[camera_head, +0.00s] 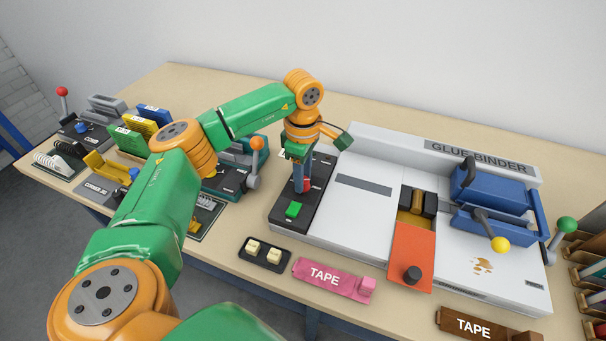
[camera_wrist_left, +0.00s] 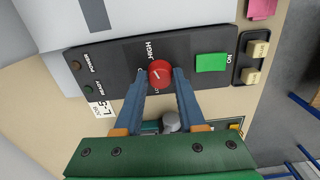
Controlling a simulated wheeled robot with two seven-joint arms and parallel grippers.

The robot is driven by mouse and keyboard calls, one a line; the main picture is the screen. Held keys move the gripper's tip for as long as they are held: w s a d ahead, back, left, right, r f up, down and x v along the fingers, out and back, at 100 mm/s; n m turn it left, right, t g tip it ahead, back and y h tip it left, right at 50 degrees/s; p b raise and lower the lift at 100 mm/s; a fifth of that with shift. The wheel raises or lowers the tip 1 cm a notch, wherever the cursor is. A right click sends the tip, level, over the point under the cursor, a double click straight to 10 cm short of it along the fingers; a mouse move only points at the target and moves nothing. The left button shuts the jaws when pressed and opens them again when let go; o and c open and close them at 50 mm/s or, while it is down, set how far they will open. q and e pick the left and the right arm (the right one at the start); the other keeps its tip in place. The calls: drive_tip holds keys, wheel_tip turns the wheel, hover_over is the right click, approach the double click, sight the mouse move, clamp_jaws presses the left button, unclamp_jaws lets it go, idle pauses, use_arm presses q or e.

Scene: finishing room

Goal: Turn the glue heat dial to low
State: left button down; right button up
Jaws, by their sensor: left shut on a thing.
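The red glue heat dial (camera_wrist_left: 160,73) sits on the black control panel (camera_wrist_left: 115,62) of the glue binder. My left gripper (camera_wrist_left: 160,78) is shut on the dial, one blue finger on each side. "HIGH" is printed by the dial's far side; the label on its near side is partly hidden. A pale pointer line shows on the dial's face, but its exact setting is hard to tell. In the head view my left gripper (camera_head: 303,188) reaches down onto the panel, and little of the red dial (camera_head: 308,184) shows. My right gripper is not in view.
A green ON button (camera_head: 293,210) lies on the same panel, close to the dial. The white glue binder (camera_head: 365,215) stands right of it. Other tools (camera_head: 110,140) crowd the left.

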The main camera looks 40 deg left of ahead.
use_arm(q)
drive_tip(key=n, duration=0.6)
drive_tip(key=shift+p, duration=0.35)
drive_tip(key=n, duration=0.4)
drive_tip(key=n+p, duration=0.1)
drive_tip(key=n, duration=0.2)
drive_tip(key=shift+n, duration=0.3)
drive_tip(key=n, duration=0.3)
drive_tip(key=shift+n, duration=0.3)
drive_tip(key=n+p, duration=0.1)
drive_tip(key=n, duration=0.2)
drive_tip(key=shift+r+n, duration=0.1)
drive_tip(key=shift+n, duration=0.3)
drive_tip(key=n+p, duration=0.1)
drive_tip(key=n, duration=0.5)
drive_tip(key=shift+n, duration=0.4)
drive_tip(key=c, duration=0.5)
unclamp_jaws()
